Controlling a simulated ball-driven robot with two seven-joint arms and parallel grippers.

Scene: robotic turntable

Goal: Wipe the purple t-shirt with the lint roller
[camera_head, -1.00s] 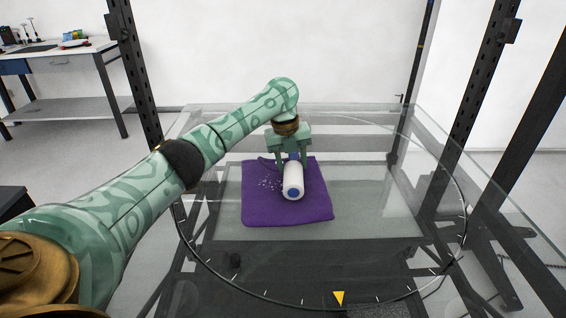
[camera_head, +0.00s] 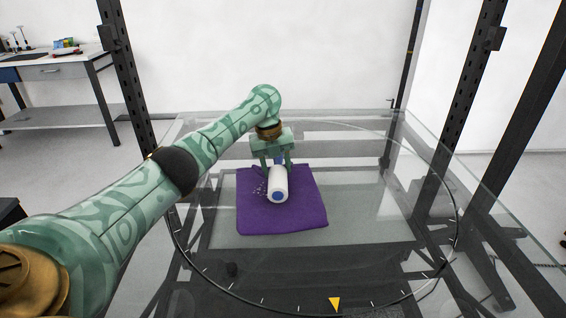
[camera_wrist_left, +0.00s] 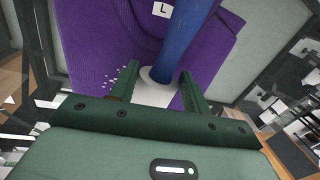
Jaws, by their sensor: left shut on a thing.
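The purple t-shirt (camera_head: 299,208) lies folded on the glass turntable. White specks of lint show on its left part; in the left wrist view the shirt (camera_wrist_left: 100,45) carries a label with an "L". The lint roller (camera_head: 278,183) has a white cylinder with a blue end and lies over the middle of the shirt, seemingly on the cloth. Its blue handle shows in the left wrist view (camera_wrist_left: 186,35). My left gripper (camera_head: 277,166) is shut on the lint roller, with its fingers either side of it. My right gripper is not in view.
The round glass turntable (camera_head: 375,255) has a dark marked ring and a yellow pointer (camera_head: 334,304) at the front. Black frame posts (camera_head: 128,75) stand around it. A workbench (camera_head: 55,70) stands at the back left. The glass right of the shirt is clear.

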